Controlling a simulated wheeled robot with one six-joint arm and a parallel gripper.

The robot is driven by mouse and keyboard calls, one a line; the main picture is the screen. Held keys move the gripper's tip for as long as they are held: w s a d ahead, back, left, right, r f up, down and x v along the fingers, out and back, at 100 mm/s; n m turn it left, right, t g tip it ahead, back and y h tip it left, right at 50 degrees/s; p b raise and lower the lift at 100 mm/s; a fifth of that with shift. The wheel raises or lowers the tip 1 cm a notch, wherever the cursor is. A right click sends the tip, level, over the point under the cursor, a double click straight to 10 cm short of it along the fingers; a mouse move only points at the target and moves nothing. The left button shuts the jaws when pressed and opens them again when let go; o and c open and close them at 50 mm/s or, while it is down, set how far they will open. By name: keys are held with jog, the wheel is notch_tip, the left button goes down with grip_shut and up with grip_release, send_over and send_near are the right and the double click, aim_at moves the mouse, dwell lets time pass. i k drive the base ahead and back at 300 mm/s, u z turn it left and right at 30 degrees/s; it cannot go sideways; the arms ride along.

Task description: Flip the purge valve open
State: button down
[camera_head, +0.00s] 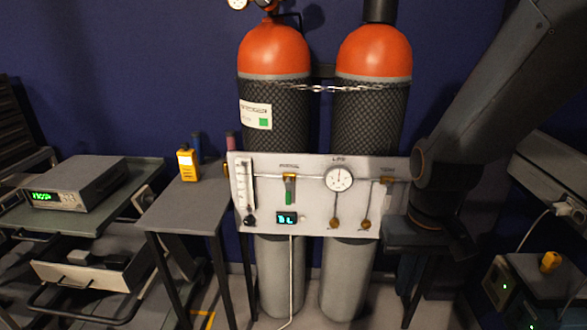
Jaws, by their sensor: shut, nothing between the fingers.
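A light grey valve panel (315,222) stands in front of two gas cylinders in the head view. A valve with a green handle (289,190) hangs down left of the round gauge (339,178). Another valve (387,182) with a yellowish top sits at the panel's right end, close to my arm. Two small brass-coloured fittings (336,223) hang below the gauge. The labels are too small to read, so I cannot tell which valve is the purge valve. My arm comes down from the upper right and covers the area by the panel's right edge. My gripper does not show.
The cylinders have orange tops (273,50) and dark netting, with a chain (335,88) across them. A small table (165,208) at left holds a yellow device (188,164). Further left is a trolley with an instrument (78,186). More equipment (545,285) stands at lower right.

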aim_at(288, 183)
jog(key=z, duration=0.7)
jog(key=k, duration=0.35)
jog(key=u, duration=0.7)
